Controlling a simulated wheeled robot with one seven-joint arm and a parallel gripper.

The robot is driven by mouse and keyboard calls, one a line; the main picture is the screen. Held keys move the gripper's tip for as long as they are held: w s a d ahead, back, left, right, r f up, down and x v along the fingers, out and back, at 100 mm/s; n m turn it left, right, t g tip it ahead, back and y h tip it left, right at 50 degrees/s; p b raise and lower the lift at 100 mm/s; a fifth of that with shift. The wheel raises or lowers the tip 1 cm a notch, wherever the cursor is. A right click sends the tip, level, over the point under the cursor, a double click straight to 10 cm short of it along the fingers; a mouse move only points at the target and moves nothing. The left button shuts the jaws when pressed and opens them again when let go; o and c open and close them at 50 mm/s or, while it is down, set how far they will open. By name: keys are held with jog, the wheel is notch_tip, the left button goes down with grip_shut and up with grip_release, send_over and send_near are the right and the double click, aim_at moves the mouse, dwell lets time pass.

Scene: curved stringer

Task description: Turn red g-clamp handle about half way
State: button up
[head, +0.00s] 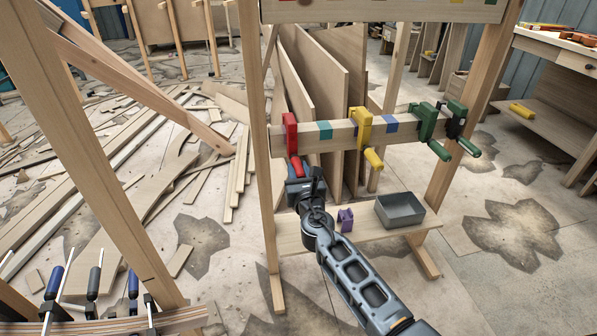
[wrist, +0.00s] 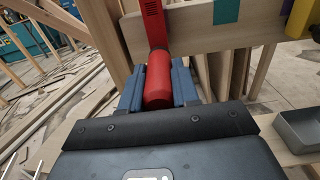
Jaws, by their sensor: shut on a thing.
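The red g-clamp (head: 290,132) hangs on the left end of a wooden crossbar (head: 346,133). Its red handle (head: 299,167) points down below the bar. In the wrist view the red handle (wrist: 158,80) stands between the two blue-grey fingers of my gripper (wrist: 158,88), with the clamp body (wrist: 153,24) above it. My gripper (head: 301,178) is shut on the handle from below.
A yellow clamp (head: 362,128) and green clamps (head: 425,122) hang further right on the bar. A grey bin (head: 400,211) and a purple block (head: 345,219) sit on the lower shelf. A wooden post (head: 262,150) stands close left of my gripper.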

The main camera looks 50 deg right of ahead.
grip_shut()
jog(key=shift+m, duration=0.4)
jog(key=m+b, duration=0.1)
jog(key=m, duration=0.1)
jog(key=shift+f+m+b, duration=0.1)
jog(key=shift+m+b, duration=0.3)
jog(key=m+b, duration=0.2)
jog(key=m, duration=0.2)
jog(key=shift+m, duration=0.3)
jog(key=m+b, duration=0.2)
jog(key=m, duration=0.3)
jog(key=shift+m+b, duration=1.15)
jog(key=shift+m, duration=1.05)
